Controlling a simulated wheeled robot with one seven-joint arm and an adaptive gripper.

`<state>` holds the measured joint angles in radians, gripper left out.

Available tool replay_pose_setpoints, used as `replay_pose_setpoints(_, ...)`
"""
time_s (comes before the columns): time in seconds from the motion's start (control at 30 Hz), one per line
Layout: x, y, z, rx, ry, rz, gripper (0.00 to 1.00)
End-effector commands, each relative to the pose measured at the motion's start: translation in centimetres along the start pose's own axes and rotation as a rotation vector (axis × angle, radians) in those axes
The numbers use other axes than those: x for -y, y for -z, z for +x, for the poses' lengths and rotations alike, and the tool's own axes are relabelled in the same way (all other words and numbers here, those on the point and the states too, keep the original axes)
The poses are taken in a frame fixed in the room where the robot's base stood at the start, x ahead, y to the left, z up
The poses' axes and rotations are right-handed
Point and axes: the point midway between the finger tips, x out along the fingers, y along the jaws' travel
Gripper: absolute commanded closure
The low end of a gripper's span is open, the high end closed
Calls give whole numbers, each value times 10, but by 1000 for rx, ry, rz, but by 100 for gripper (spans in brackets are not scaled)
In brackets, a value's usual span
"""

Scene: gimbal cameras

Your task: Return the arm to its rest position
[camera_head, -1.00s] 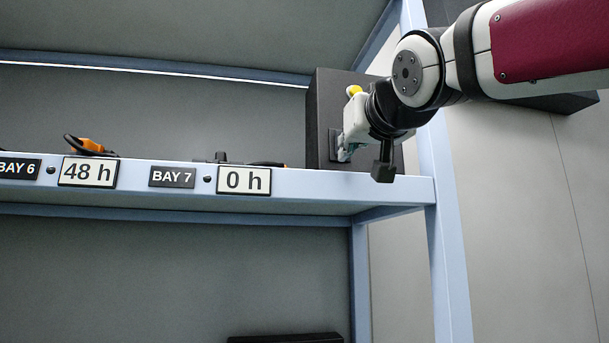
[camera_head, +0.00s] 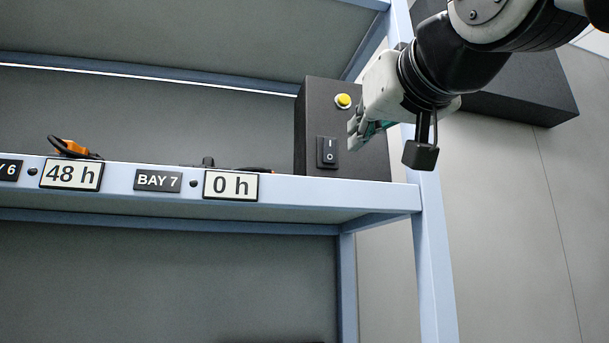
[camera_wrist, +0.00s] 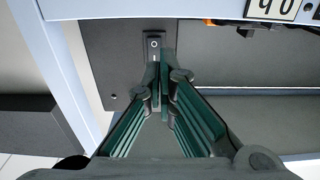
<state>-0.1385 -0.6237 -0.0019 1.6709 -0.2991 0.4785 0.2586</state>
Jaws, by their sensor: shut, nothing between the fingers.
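My gripper (camera_head: 355,132) is at the upper right in the head view, in front of the black switch box (camera_head: 368,165). Its fingers are shut and empty, close to the rocker switch (camera_head: 327,152) but apart from it in the head view. A yellow button (camera_head: 343,100) sits above the switch, left of my gripper. In the wrist view my gripper (camera_wrist: 163,85) shows its shut green-lined fingers pointing at the box, with the switch (camera_wrist: 153,45) just beyond the tips. Part of the box is hidden behind my gripper and wrist.
The blue-grey shelf (camera_head: 310,188) carries a "BAY 7" label (camera_head: 158,180) and a "0 h" sign (camera_head: 231,185). A "48 h" sign (camera_head: 71,174) and an orange-black item (camera_head: 70,147) are at left. A shelf post (camera_head: 432,260) stands right. A dark block (camera_head: 525,95) is behind my arm.

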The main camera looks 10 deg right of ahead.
Motion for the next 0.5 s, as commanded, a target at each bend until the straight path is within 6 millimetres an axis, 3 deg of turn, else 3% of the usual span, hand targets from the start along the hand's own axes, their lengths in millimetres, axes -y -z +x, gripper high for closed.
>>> replay_pose_setpoints(0.4, 0, -1, 0, 2, -1, -1, 100)
replay_pose_setpoints(0.5, -1, -15, 2, 42, -5, -4, 100)
